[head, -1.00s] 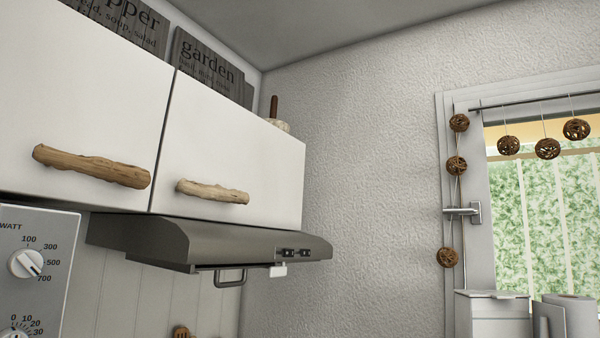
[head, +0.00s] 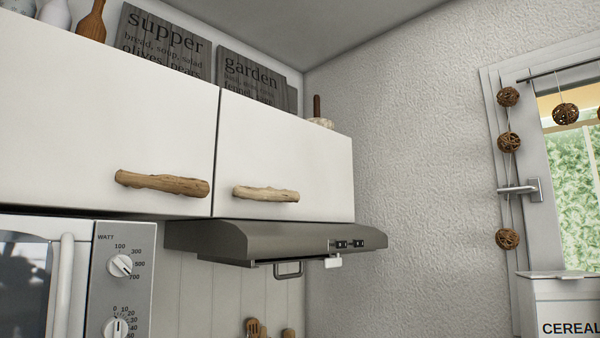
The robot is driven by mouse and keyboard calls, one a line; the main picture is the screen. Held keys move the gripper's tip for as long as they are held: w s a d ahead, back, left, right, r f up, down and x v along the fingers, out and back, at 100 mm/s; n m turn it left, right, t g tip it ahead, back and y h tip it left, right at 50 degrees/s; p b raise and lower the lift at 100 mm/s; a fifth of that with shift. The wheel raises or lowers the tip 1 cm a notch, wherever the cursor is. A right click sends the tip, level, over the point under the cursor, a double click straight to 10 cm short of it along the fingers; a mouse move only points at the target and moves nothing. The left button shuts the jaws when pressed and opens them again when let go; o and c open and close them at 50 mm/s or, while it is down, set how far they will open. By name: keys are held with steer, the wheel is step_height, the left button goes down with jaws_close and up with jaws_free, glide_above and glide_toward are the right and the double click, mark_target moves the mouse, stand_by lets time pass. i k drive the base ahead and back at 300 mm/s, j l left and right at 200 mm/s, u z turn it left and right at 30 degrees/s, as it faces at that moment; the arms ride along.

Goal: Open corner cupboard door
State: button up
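Two white wall cupboard doors with driftwood handles show in the head view. The left door (head: 90,120) is shut, with a brown driftwood handle (head: 162,183) near its lower right. The right door (head: 290,150), at the wall corner, is also shut, with a paler driftwood handle (head: 266,194) near its lower left. I cannot tell from this view which door is the corner cupboard door. My gripper is not in view, and nothing is seen touching either handle.
A dark range hood (head: 250,243) juts out below the right door. A microwave (head: 120,270) stands at lower left. Signs (head: 165,40) stand on top of the cupboards. At right are a window with hanging wicker balls (head: 508,142) and a cereal box (head: 565,305).

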mark_target(271, 163)
steer(key=i+l+u, duration=0.1)
steer(key=i, duration=0.35)
steer(key=i+l+u, duration=0.1)
steer(key=i+l, duration=0.25)
steer(key=i, duration=0.05)
